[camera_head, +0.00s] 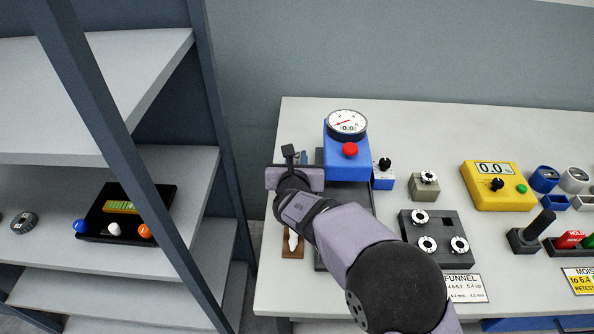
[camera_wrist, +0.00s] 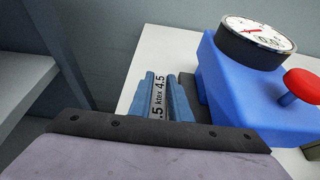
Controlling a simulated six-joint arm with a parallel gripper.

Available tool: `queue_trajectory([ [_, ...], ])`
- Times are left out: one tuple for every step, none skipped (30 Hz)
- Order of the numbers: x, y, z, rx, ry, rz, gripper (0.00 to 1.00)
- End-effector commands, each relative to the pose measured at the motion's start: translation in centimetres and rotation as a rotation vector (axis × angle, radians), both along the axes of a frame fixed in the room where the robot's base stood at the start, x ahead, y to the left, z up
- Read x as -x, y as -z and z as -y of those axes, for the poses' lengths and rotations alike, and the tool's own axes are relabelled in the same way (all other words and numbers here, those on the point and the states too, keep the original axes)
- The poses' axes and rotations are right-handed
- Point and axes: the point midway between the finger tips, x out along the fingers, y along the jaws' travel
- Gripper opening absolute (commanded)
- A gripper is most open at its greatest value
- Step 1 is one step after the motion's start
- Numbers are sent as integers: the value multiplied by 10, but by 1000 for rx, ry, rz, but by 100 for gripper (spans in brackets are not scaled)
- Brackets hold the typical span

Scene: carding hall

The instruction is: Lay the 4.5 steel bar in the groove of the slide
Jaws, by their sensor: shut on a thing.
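The 4.5 steel bar (camera_wrist: 159,98) shows in the wrist view as a pale metal strip marked "4.5 ktex 4.5". My gripper (camera_wrist: 160,92) is shut on it, with a blue finger along each side. In the head view my gripper (camera_head: 298,158) is at the left end of the table, just left of the blue gauge device (camera_head: 346,160). The bar cannot be made out there. A dark grey base (camera_head: 352,197) extends in front of the blue device. My arm covers part of it, and I cannot make out the slide's groove in either view.
The blue device carries a round dial (camera_head: 347,124) and a red knob (camera_head: 350,150) close to my gripper. A dark block with round pieces (camera_head: 437,236) and a yellow meter (camera_head: 497,186) stand to the right. A shelf rack (camera_head: 170,165) stands left of the table (camera_head: 410,125).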

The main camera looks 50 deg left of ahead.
Motion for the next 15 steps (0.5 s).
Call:
queue_trajectory([
  [0,-1,0,-3,0,2,0],
  [0,-1,0,-3,0,2,0],
  [0,-1,0,-3,0,1,0],
  [0,1,0,-2,1,2,0],
  [0,3,0,0,1,2,0],
  [0,6,0,1,0,2,0],
  [0,9,0,1,0,2,0],
  [0,13,0,2,0,2,0],
  [0,19,0,2,0,1,0],
  [0,23,0,1,-1,1,0],
  [0,27,0,0,0,1,0],
  [0,33,0,1,-1,2,0],
  [0,36,0,-1,0,2,0],
  [0,39,0,-1,0,1,0],
  [0,41,-1,-2,0,2,0],
])
